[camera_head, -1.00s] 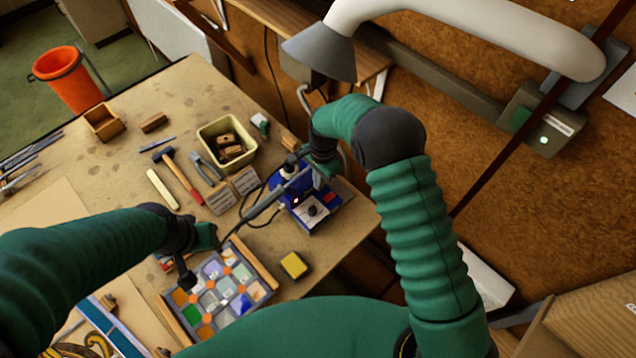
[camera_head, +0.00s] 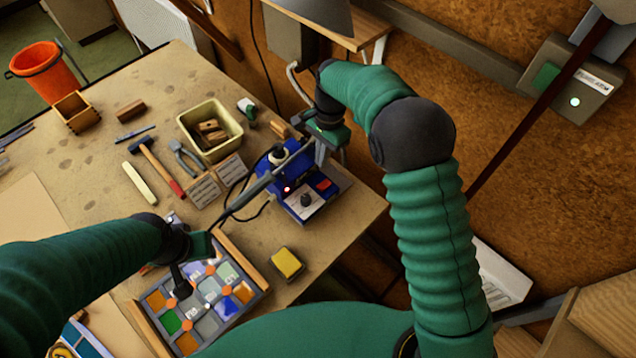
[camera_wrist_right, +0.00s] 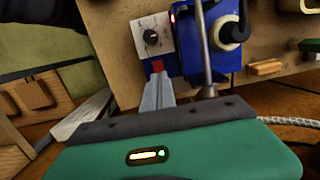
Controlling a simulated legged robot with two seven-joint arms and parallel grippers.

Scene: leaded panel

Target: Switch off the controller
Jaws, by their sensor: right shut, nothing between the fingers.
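The controller is a blue box (camera_head: 268,184) on the right part of the bench, with a white dial plate (camera_head: 305,202), a lit red light (camera_head: 287,189) and a red switch (camera_head: 323,184). In the right wrist view its blue body (camera_wrist_right: 189,62), dial (camera_wrist_right: 150,37) and red switch (camera_wrist_right: 158,66) also show. My right gripper (camera_head: 320,155) is at the controller's back right edge. In the wrist view its shut, empty fingers (camera_wrist_right: 158,88) point at the red switch; contact is unclear. My left gripper (camera_head: 180,284) hangs over the leaded panel (camera_head: 205,312); its jaw gap is not clear.
A grey iron (camera_head: 246,196) with a dark cable lies left of the controller. A cream bin (camera_head: 190,118), a hammer (camera_head: 153,166), pliers (camera_head: 184,158) and a yellow sponge (camera_head: 287,263) are nearby. A grey lamp hood (camera_head: 315,15) hangs behind my right arm.

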